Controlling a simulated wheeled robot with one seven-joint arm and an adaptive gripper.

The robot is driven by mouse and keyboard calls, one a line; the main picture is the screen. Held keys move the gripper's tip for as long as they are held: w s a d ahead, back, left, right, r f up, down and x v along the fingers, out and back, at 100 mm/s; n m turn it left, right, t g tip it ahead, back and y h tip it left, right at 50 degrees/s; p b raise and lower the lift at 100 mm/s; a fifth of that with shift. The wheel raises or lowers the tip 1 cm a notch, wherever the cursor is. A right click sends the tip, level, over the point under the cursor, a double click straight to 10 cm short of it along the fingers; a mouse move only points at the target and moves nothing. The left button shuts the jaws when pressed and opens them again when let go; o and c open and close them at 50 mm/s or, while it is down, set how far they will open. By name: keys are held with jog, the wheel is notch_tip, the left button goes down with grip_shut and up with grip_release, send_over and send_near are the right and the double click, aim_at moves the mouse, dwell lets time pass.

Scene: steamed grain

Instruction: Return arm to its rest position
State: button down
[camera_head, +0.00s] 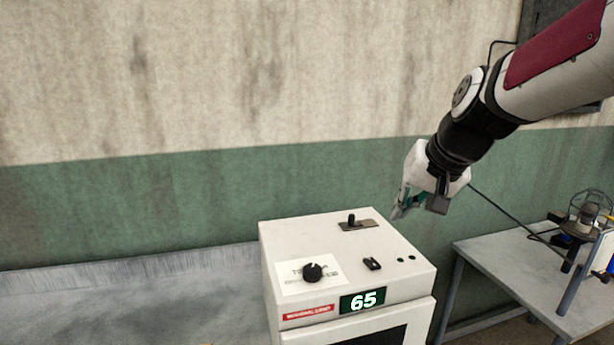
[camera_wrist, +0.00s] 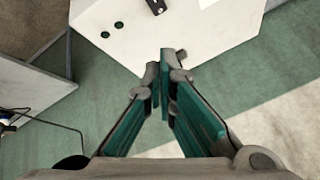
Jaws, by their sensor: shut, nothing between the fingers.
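My gripper (camera_head: 398,211) is above the back right part of a white machine (camera_head: 390,240), pointing down and to the left. In the wrist view my gripper (camera_wrist: 165,70) has its two teal fingers brought together at the tips, with nothing between them. The machine's top also shows in the wrist view (camera_wrist: 190,35), beyond the fingertips. My arm comes in from the upper right of the head view.
A grey table (camera_head: 500,262) at the right holds a wire-caged apparatus (camera_head: 590,208). A green and cream wall (camera_head: 150,200) stands behind.

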jog(key=s+f+n+h, duration=0.2)
jog(key=s+n, duration=0.1)
jog(key=s, duration=2.1)
jog(key=shift+d+g, duration=0.3)
jog(key=shift+f, duration=0.1)
